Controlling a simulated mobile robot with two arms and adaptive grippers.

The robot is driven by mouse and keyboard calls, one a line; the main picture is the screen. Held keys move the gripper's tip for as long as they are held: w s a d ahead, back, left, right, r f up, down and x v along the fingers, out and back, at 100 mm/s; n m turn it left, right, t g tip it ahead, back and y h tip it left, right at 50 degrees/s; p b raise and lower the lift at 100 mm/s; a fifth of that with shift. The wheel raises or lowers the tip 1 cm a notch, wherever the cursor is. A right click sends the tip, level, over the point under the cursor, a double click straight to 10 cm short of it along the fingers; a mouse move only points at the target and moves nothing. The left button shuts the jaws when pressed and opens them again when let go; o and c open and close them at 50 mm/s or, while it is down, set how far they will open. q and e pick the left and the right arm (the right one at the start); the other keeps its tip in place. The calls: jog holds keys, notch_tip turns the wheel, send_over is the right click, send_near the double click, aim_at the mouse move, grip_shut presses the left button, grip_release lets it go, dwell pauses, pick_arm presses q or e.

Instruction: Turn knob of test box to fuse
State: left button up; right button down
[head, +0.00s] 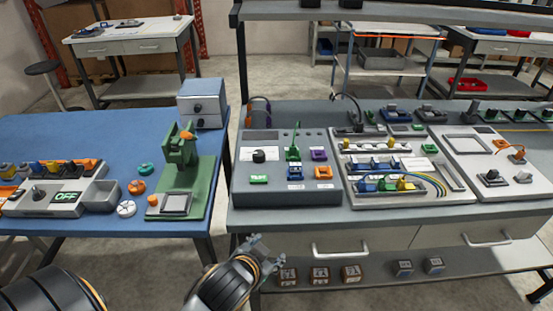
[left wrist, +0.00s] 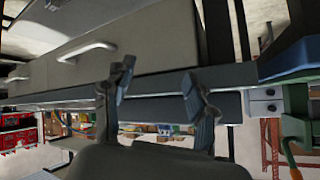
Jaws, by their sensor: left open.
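The test box (head: 285,188) is a grey panel box at the left end of the grey workbench. Its black round knob (head: 258,156) sits at the upper left of the panel; where it points is too small to tell. Purple, blue and orange blocks, a green lever and a green label are also on the panel. My left gripper (head: 268,254) is open and empty, below and in front of the bench's front edge, apart from the box. Its two fingers also show spread in the left wrist view (left wrist: 158,88), facing the bench's drawer front. My right gripper is out of view.
A wiring tray (head: 400,190) stands right of the test box. The bench edge and drawers (head: 350,240) lie close to my gripper.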

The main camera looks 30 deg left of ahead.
pick_arm(q)
jog(key=w+d+r+m+t+h, duration=0.2)
jog(key=w+d+r+m+t, duration=0.25)
jog(key=r, duration=0.65)
jog(key=w+d+r+m+t+h, duration=0.1)
jog(key=w+r+m+t+h, duration=0.15)
jog(key=w+r+t, duration=0.7)
jog(key=s+d+r+m+g+h, duration=0.3)
jog(key=d+r+m+g+h, duration=0.55)
jog(key=m+h, duration=0.6)
jog(key=m+g+y, duration=1)
jog(key=g+y, duration=0.1)
jog(key=y, duration=0.7)
send_near(259, 153)
jog(key=p+x, duration=0.2)
jog(key=x, duration=0.6)
jog(key=shift+w+a+f+p, duration=0.1)
jog(key=shift+f+p, duration=0.25)
jog(key=shift+p, duration=0.05)
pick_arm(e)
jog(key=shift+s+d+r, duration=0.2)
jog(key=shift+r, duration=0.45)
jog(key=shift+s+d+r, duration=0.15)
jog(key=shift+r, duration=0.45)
